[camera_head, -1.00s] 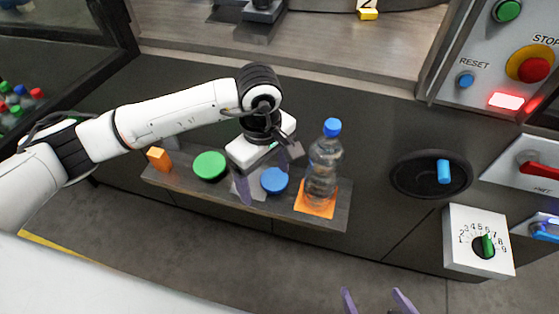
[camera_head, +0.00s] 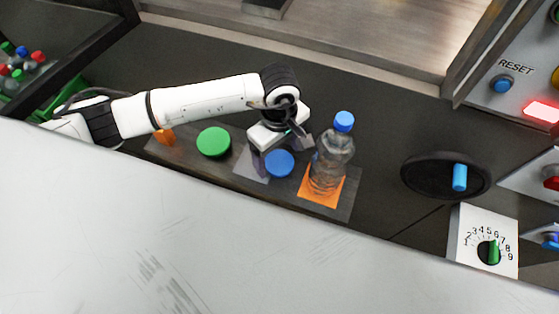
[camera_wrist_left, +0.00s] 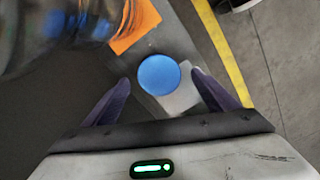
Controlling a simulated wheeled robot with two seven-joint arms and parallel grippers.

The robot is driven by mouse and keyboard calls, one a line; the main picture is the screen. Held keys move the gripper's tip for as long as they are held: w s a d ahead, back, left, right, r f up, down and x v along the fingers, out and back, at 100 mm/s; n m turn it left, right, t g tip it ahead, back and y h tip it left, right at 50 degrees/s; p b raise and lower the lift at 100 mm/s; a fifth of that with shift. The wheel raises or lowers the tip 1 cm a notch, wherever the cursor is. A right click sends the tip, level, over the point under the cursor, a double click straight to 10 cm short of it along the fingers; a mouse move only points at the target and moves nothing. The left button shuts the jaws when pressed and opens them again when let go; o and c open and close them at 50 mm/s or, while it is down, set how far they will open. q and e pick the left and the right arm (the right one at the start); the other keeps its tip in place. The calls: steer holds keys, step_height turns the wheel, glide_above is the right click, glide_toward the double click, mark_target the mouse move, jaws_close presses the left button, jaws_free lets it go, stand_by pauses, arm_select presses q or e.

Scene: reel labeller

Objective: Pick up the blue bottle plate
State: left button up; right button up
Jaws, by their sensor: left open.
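The blue round plate (camera_head: 279,163) lies on the narrow dark shelf, between the green disc and the bottle. It also shows in the left wrist view (camera_wrist_left: 159,75), partly over a pale grey square (camera_wrist_left: 180,99). My left gripper (camera_wrist_left: 160,76) is open and empty, with the plate showing between and just beyond its purple fingertips. In the head view its body is above and slightly left of the plate, and its fingers are hard to make out. Contact cannot be judged. My right gripper is out of view.
A clear bottle (camera_head: 332,158) with a blue cap stands on an orange square (camera_head: 320,198), close right of the plate. A green disc (camera_head: 213,142) and an orange block (camera_head: 164,136) are to the left. A dial box (camera_head: 484,238) is at right.

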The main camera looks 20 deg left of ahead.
arm_select(q)
step_height(320, 180, down, 2)
steer(key=shift+f, duration=0.1)
steer(key=c, duration=1.1)
steer(key=shift+c, duration=0.3)
steer(key=shift+r, duration=0.25)
